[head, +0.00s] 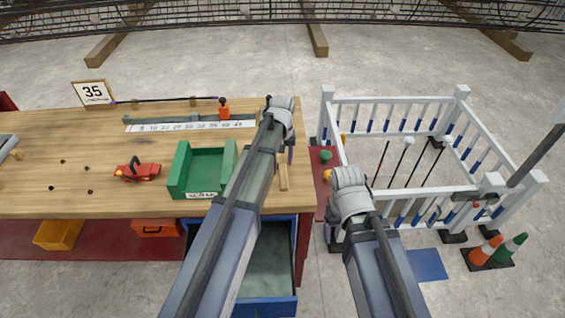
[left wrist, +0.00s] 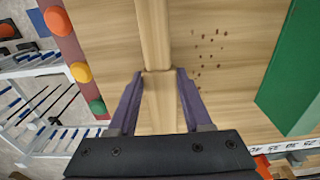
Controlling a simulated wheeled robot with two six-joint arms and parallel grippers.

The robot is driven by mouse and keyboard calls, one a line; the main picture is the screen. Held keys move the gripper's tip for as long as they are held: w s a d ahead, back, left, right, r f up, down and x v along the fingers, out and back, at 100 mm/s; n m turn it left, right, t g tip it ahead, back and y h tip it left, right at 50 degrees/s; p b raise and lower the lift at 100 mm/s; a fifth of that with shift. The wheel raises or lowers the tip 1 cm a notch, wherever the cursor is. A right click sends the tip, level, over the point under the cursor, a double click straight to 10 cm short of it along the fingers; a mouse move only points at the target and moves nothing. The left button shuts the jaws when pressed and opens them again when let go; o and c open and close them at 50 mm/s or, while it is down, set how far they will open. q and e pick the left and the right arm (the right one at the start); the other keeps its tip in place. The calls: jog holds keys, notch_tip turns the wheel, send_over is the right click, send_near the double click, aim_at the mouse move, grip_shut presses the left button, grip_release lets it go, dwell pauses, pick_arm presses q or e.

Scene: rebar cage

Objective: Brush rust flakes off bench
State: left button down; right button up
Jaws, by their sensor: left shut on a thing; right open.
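My left gripper (head: 291,150) is over the right end of the wooden bench (head: 100,195). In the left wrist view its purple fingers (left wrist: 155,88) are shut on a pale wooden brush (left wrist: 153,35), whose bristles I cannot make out. Part of the brush shows in the head view (head: 283,177). Small brown rust flakes (left wrist: 208,48) lie scattered on the bench beside the brush; my left arm hides them in the head view. My right gripper (head: 336,232) is off the bench's right side, mostly hidden by its wrist, and holds nothing that I can see.
A green open bin (head: 179,172) stands left of my left arm and near the flakes. A blue drawer (head: 268,300) stands open below. A white railing (head: 400,101) is at right.

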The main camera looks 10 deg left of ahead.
pick_arm(q)
jog(key=shift+w+a+r, duration=0.1)
jog(key=shift+w+a, duration=0.15)
jog(key=shift+w, duration=0.75)
jog(key=shift+s+a, duration=0.35)
jog(key=shift+a, duration=0.55)
jog(key=shift+s+d, duration=0.15)
jog(key=shift+s, duration=0.95)
jog(key=shift+s+d, duration=0.3)
jog(key=shift+s, duration=0.55)
jog(key=shift+s+d, duration=0.25)
jog(key=shift+s, duration=0.55)
jog(key=shift+s+d, duration=0.3)
jog(key=shift+s, duration=0.55)
jog(key=shift+s+d, duration=0.25)
jog(key=shift+s, duration=0.65)
jog(key=shift+s+d, duration=0.2)
jog(key=shift+s, duration=0.65)
jog(key=shift+a, duration=0.1)
